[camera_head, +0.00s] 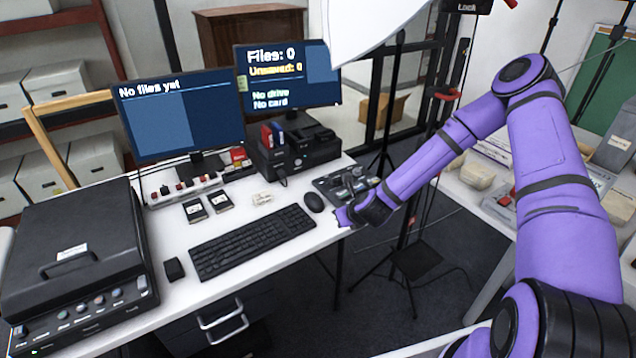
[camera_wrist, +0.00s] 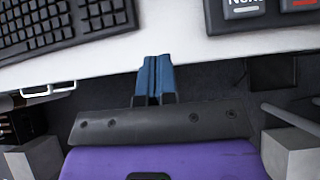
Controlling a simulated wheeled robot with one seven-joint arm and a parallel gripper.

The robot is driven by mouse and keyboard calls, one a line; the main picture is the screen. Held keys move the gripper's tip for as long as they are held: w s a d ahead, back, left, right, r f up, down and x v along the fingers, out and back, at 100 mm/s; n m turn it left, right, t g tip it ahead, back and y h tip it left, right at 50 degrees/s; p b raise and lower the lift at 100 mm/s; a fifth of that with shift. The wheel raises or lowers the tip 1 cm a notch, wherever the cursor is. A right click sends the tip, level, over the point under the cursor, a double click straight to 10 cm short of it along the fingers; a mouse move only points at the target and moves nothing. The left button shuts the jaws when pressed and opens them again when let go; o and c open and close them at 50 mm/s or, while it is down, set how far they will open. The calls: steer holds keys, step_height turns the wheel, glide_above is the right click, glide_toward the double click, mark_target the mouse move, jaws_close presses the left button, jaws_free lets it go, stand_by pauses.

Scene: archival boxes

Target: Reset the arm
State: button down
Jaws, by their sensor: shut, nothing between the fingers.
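My purple arm reaches in from the right in the head view, bent at a high elbow, with its far end low at the right end of the white desk (camera_head: 290,245). My gripper (camera_head: 343,217) is at the desk's right front edge, close to the mouse (camera_head: 313,202) and the small control panel (camera_head: 345,185). In the wrist view the blue fingers of my gripper (camera_wrist: 154,62) are together, with nothing between them. They point at the desk's front edge; I cannot tell their height over it.
The keyboard (camera_head: 252,241) lies left of my gripper, and a black scanner-like case (camera_head: 75,265) stands at the desk's left. Two monitors (camera_head: 180,112) stand behind. A tripod (camera_head: 385,255) stands just beyond the desk's right end. A second table (camera_head: 480,190) with items is at the right.

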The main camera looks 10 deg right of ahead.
steer(key=s+d+r+n+g+h, duration=0.1)
steer(key=s+r+n, duration=0.2)
steer(key=r+n, duration=0.55)
steer(key=s+d+r+n+g, duration=0.1)
steer(key=s+r+n, duration=0.35)
steer(key=r, duration=0.75)
steer(key=s+d+r+n+g+h, duration=0.1)
steer(key=s+r+n, duration=0.1)
steer(key=r+n, duration=0.7)
steer(key=s+d+r+n, duration=0.1)
steer(key=s+r+n, duration=0.4)
steer(key=s+r, duration=0.4)
steer(key=s+d+r+n, duration=0.2)
steer(key=s+r+n, duration=0.3)
steer(key=s, duration=1.2)
step_height(320, 180, up, 4)
steer(key=shift+f+h, duration=0.1)
steer(key=shift+h, duration=0.3)
